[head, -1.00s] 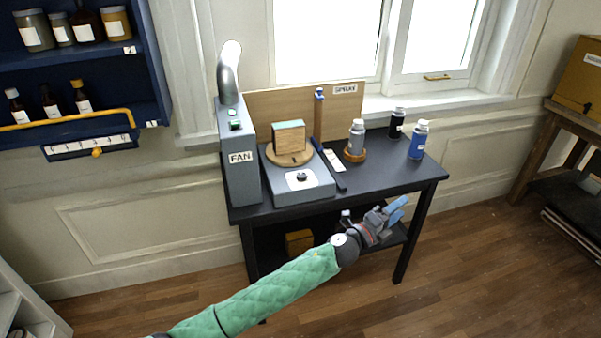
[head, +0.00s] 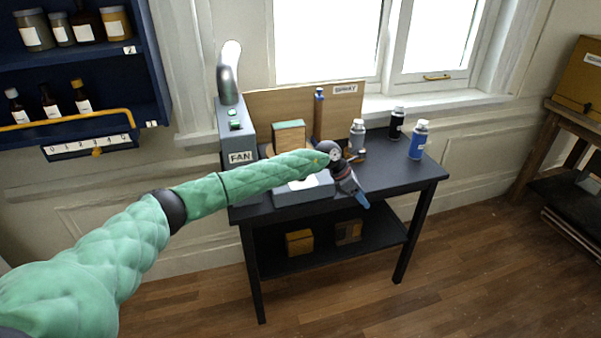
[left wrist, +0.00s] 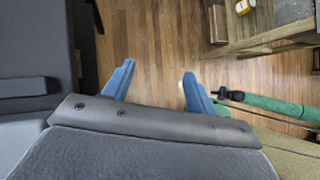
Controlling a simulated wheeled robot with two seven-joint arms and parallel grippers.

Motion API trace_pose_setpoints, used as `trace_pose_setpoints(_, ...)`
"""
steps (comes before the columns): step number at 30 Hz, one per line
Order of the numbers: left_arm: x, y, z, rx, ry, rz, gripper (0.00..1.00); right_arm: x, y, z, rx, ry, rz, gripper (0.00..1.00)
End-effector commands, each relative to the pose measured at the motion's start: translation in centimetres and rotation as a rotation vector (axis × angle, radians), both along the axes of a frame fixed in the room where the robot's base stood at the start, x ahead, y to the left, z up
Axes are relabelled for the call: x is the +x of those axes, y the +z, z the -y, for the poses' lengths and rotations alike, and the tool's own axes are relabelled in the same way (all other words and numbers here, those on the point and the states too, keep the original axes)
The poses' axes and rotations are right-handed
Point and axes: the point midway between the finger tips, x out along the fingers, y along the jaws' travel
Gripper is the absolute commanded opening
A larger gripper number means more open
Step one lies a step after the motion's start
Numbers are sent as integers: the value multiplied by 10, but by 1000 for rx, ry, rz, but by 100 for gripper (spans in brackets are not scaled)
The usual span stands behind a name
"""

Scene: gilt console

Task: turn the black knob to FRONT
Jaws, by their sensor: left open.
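The black knob is hidden behind my left forearm in the head view. It was on the white plate (head: 300,184) on top of the grey turntable base (head: 290,198), and only part of that plate shows. My left gripper (head: 360,198) is open and empty, at the table's front edge just right of the base, with blue fingers pointing down and right. In the left wrist view the two blue fingers (left wrist: 157,85) are apart with wooden floor behind them. A dark arm end (left wrist: 228,95) on a green arm shows there, probably my right one; its jaws are unclear.
A grey FAN box (head: 240,157) stands left of the base. A block with a teal top (head: 288,138) stands behind my arm. Grey (head: 357,133), black (head: 397,122) and blue (head: 418,140) bottles stand to the right. The black table's (head: 395,180) front right is clear.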

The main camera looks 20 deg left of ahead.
Motion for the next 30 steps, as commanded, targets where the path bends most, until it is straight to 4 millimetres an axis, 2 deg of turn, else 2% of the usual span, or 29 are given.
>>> trace_pose_setpoints(1, 15, 6, -27, 86, -13, 11, 57, -7, -9, 1, -1, 1, -6, 0)
trace_pose_setpoints(6, 48, 25, -119, 371, -51, 5, 57, -31, -36, 6, -2, 4, -13, 0)
trace_pose_setpoints(9, 61, 42, -167, 507, -57, -13, 57, -42, -48, 8, -2, 6, -15, 0)
trace_pose_setpoints(12, 70, 58, -204, 607, -56, -31, 57, -50, -56, 10, -3, 7, -18, 0)
trace_pose_setpoints(15, 73, 68, -226, 666, -55, -47, 57, -55, -61, 11, -3, 7, -18, 0)
trace_pose_setpoints(20, 74, 70, -236, 693, -53, -56, 57, -63, -63, 12, -3, 8, -22, 0)
trace_pose_setpoints(23, 74, 62, -235, 691, -54, -56, 57, -72, -64, 14, -5, 8, -30, 0)
trace_pose_setpoints(30, 74, 32, -234, 690, -54, -57, 57, -110, -68, 21, -9, 9, -57, 0)
